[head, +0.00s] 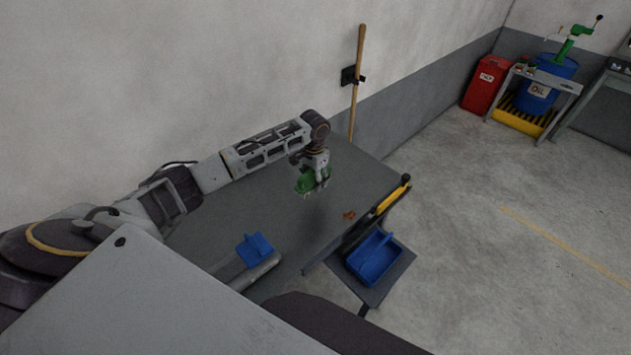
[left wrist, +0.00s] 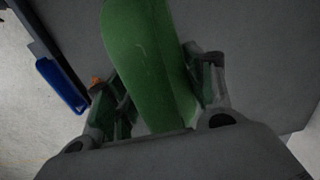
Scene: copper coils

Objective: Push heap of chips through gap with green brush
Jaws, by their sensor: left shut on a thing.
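My left gripper (head: 322,184) is shut on the green brush (head: 305,181) over the far part of the grey table. In the left wrist view the brush (left wrist: 148,60) stands between the two fingers and fills the middle. A small heap of copper-coloured chips (head: 349,215) lies on the table near its right edge, apart from the brush and to its right in the head view. A bit of the chips (left wrist: 96,80) shows beside a finger in the left wrist view. A dark rail with a yellow part (head: 393,195) runs along the table's right edge; the gap is not clearly visible.
A blue tray (head: 374,259) sits on a lower shelf beyond the rail. A blue object (head: 255,248) lies near the table's front. A broom handle (head: 357,85) leans at the wall behind. The table top (head: 260,205) between is mostly clear.

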